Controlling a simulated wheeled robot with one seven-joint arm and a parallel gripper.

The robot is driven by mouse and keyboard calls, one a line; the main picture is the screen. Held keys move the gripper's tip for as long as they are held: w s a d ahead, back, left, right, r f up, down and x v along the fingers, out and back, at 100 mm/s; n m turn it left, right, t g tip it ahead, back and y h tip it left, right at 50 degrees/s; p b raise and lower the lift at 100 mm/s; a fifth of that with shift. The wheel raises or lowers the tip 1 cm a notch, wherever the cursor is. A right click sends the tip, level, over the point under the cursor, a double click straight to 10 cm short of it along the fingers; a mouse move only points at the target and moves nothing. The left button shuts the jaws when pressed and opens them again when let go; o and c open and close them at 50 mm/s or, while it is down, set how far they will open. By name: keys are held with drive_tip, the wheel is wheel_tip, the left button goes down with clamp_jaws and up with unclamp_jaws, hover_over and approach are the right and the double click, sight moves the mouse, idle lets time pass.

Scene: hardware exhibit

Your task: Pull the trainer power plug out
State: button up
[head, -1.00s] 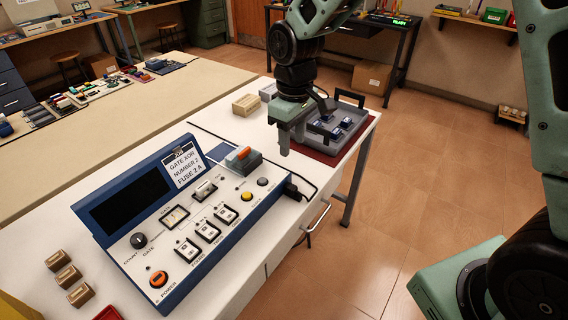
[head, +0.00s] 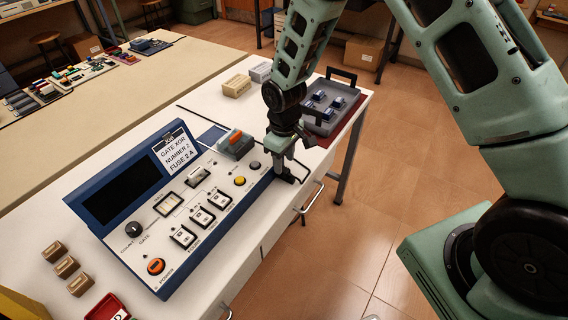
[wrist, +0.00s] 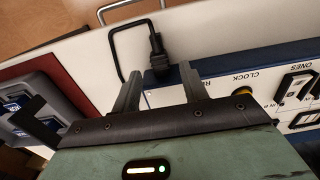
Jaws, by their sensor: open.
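The trainer (head: 165,215) is a blue-framed console with a white sloping panel, a dark screen and a label reading "GATE XOR NUMBER 2 FUSE 2 A". In the wrist view its blue side (wrist: 215,66) runs right of my gripper. The black power plug (wrist: 157,58) sits at that side, and its black cord (wrist: 114,50) loops to the left. My gripper (wrist: 154,72) is open, with the plug in line with the gap between its fingers. I cannot tell whether the fingers reach around it. In the head view my gripper (head: 285,172) is at the trainer's right end and largely hides the plug.
A grey tray (head: 345,98) with blue parts lies on a red mat behind the gripper. A drawer handle (head: 312,196) sticks out from the table front. Small brown blocks (head: 66,267) and a red tray (head: 107,308) lie at the left.

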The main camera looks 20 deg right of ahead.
sight(284, 169)
drive_tip(key=shift+f, duration=1.55)
clamp_jaws()
drive_tip(key=shift+s+d, duration=0.75)
drive_tip(key=shift+s, duration=0.25)
unclamp_jaws()
wheel_tip(284, 169, up, 17)
drive_tip(key=b, duration=0.2)
drive_tip(key=shift+r, duration=0.2)
